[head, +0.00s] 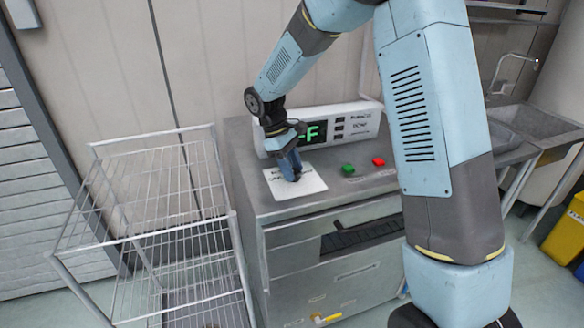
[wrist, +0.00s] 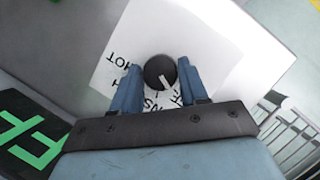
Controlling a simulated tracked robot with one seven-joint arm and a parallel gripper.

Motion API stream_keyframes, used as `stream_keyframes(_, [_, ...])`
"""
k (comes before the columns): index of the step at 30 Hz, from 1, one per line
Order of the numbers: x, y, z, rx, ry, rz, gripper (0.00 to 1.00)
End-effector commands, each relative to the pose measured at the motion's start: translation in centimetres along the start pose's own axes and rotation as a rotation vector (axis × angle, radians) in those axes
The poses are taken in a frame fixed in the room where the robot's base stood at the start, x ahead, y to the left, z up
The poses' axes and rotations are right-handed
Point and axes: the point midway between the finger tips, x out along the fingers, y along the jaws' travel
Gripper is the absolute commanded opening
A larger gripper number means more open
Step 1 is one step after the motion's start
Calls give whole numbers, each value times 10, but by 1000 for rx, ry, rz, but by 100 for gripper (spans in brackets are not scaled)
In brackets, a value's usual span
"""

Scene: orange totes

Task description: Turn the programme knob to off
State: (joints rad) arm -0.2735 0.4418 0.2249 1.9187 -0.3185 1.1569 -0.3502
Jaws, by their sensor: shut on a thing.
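The programme knob (wrist: 160,72) is a round dark knob with a white pointer line, standing on a white label plate (wrist: 112,62) with printed words around it. In the wrist view the pointer line points down and slightly right, toward my gripper's palm. "HOT" is readable on the plate's left; other words are partly hidden by the fingers. My gripper (wrist: 158,80) has its blue fingers on either side of the knob, shut on it. In the head view my gripper (head: 290,166) reaches down onto the white plate (head: 312,184), and the fingers hide the knob.
The plate lies on a grey metal machine (head: 245,150). A display box (head: 362,122) with green characters, partly covered by my arm, stands behind it. A green button (head: 348,169) and a red button (head: 378,161) sit to the right. A wire rack (head: 150,185) stands left.

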Motion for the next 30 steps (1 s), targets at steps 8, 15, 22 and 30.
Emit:
stream_keyframes(8, [1,0,1,-47,-3,18,13])
stream_keyframes(15, [2,0,1,-51,-4,20,13])
stream_keyframes(22, [2,0,1,-50,-4,20,51])
stream_keyframes(30, [1,0,1,-49,-2,20,67])
